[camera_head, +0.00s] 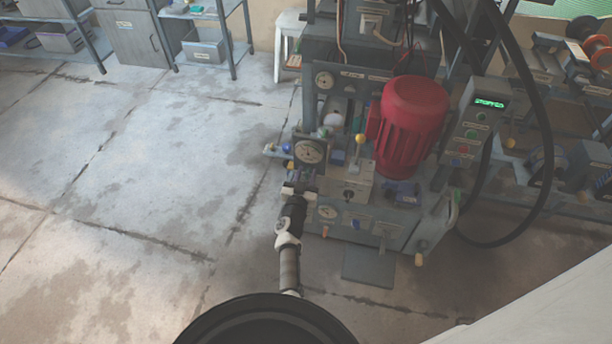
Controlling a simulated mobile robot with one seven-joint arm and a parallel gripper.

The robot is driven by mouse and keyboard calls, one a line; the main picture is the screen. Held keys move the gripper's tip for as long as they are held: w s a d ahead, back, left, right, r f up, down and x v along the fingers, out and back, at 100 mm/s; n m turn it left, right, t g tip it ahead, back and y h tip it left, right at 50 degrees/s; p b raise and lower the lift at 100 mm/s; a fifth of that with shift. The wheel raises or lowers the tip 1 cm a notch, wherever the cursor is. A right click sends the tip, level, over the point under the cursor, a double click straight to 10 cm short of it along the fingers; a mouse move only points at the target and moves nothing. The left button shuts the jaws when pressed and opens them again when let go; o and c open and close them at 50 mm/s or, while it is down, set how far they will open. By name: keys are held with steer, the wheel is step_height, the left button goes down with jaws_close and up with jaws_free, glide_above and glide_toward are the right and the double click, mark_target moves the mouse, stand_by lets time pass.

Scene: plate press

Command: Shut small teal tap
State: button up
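The plate press (345,190) stands right of centre, with its gauges, levers and red motor. I cannot pick out the small teal tap for certain. A small greenish knob (324,132) shows above the front round gauge (310,152), but it is too small to tell whether it is the tap. My gripper (303,177) is at the press's left front side, just below that gauge and close to small dark and blue fittings. Its fingers are too small and dark to tell open from shut, or whether they touch anything. The hand hides part of the press's left edge.
A blue knob (287,149) and a yellow-topped lever (360,139) stick out near my gripper. The red motor (408,125), control box (480,120) and thick black hose (545,150) are further right. The floor at left is clear.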

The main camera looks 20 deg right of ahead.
steer(key=shift+c, duration=0.3)
jaws_close()
steer(key=shift+s+m, duration=0.1)
steer(key=shift+m, duration=0.2)
steer(key=m, duration=0.2)
steer(key=m+b, duration=0.1)
steer(key=m, duration=0.3)
steer(key=shift+s+d+f, duration=0.25)
steer(key=shift+d+f, duration=0.05)
steer(key=shift+d, duration=0.1)
steer(key=m+b, duration=0.1)
steer(key=m, duration=0.2)
steer(key=f+m+b, duration=0.1)
steer(key=m+b, duration=0.1)
steer(key=m, duration=0.2)
steer(key=m+b, duration=0.1)
steer(key=m, duration=0.3)
steer(key=shift+s+d+f, duration=0.2)
steer(key=shift+d, duration=0.05)
steer(key=shift+m, duration=0.3)
